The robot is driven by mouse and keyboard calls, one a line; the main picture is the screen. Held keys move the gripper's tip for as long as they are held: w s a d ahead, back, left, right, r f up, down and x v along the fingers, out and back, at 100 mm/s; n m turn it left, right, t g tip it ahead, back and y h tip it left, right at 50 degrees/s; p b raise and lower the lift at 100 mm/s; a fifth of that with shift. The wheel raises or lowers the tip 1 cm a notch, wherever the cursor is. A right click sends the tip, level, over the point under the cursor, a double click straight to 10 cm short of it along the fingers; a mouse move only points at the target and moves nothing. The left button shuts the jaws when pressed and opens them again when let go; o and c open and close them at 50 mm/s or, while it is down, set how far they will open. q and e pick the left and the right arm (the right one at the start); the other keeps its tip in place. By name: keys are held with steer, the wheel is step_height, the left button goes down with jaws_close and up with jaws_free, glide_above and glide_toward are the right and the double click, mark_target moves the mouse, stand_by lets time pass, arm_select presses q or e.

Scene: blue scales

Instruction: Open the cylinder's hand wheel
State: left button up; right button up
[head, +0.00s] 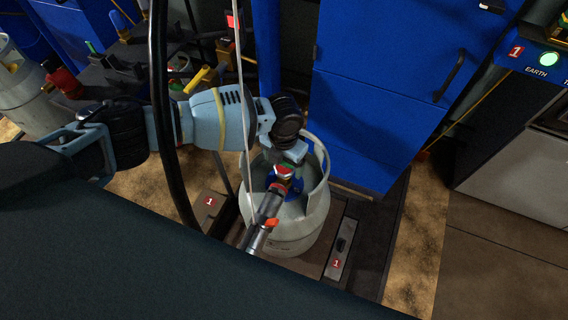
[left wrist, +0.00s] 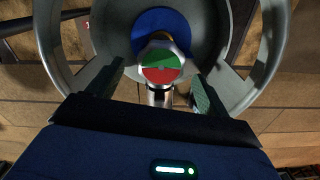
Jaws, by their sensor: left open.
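The grey gas cylinder (head: 312,222) stands upright, with a raised collar around its valve. The hand wheel (head: 284,170) has a red and green top and sits inside the collar, above a blue part. In the left wrist view the wheel (left wrist: 160,65) shows its green half toward the top and its red half below. My left gripper (head: 287,160) reaches over the collar from the left. Its open fingers (left wrist: 158,80) stand on either side of the wheel, with gaps visible; contact is not visible. The gripper hides part of the wheel in the head view. My right gripper is not in view.
A black fitting with red bands (head: 265,214) joins the valve from the front. A black hose (head: 160,110) and a thin pale cable (head: 241,90) hang near my left arm. A blue cabinet (head: 380,100) stands behind the cylinder. Bare floor (head: 420,230) lies to the right.

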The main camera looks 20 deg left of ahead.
arm_select(q)
steer(key=shift+f, duration=0.6)
steer(key=c, duration=1)
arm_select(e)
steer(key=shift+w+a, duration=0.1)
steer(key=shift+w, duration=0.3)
